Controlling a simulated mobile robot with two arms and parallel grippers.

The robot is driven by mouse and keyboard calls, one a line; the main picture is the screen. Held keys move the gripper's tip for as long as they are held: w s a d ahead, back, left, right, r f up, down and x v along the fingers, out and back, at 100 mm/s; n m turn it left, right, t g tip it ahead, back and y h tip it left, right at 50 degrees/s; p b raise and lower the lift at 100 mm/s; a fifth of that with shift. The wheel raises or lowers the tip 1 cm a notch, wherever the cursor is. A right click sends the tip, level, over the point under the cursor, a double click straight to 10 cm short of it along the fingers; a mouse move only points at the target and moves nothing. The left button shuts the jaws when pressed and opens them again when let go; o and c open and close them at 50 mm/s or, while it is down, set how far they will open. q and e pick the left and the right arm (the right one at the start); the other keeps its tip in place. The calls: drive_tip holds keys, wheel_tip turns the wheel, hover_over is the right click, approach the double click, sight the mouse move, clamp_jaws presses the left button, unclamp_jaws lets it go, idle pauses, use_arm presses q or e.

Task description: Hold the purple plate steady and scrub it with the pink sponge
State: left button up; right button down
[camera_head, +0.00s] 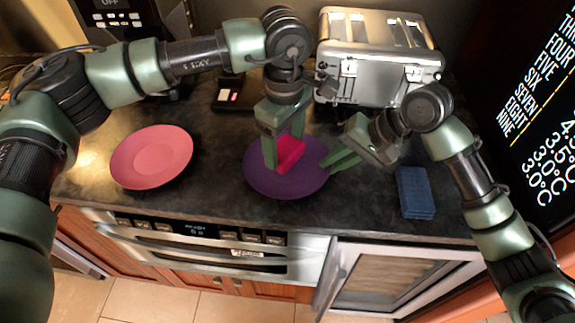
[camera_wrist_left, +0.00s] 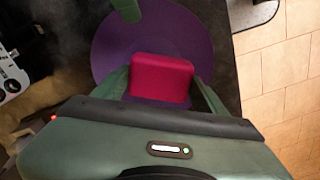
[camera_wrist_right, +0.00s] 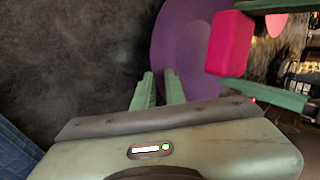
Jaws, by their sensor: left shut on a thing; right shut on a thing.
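The purple plate (camera_head: 300,182) lies on the dark counter in the middle of the head view. My left gripper (camera_head: 285,152) points down over the plate and is shut on the pink sponge (camera_head: 290,153). The sponge also shows between its fingers in the left wrist view (camera_wrist_left: 161,78), over the plate (camera_wrist_left: 117,58). Whether the sponge touches the plate is hard to tell. My right gripper (camera_head: 333,160) comes in from the right and is shut on the plate's right rim. In the right wrist view its fingers (camera_wrist_right: 160,90) are close together at the rim of the plate (camera_wrist_right: 177,50).
A pink-red plate (camera_head: 152,156) lies on the counter to the left. A blue stacked cloth or sponge (camera_head: 415,192) lies to the right. A metal case (camera_head: 380,57) stands behind. An open door (camera_head: 395,280) hangs below the counter's front edge.

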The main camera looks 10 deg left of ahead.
use_arm(q)
wheel_tip(320, 180, up, 2)
drive_tip(key=shift+r, duration=0.1)
use_arm(e)
drive_tip(key=shift+f, duration=0.15)
use_arm(q)
drive_tip(key=shift+a, duration=4.5)
use_arm(e)
drive_tip(key=shift+s, duration=0.1)
drive_tip(key=c, duration=1.4)
unclamp_jaws()
drive_tip(key=v, duration=1.2)
drive_tip(key=shift+a, duration=0.1)
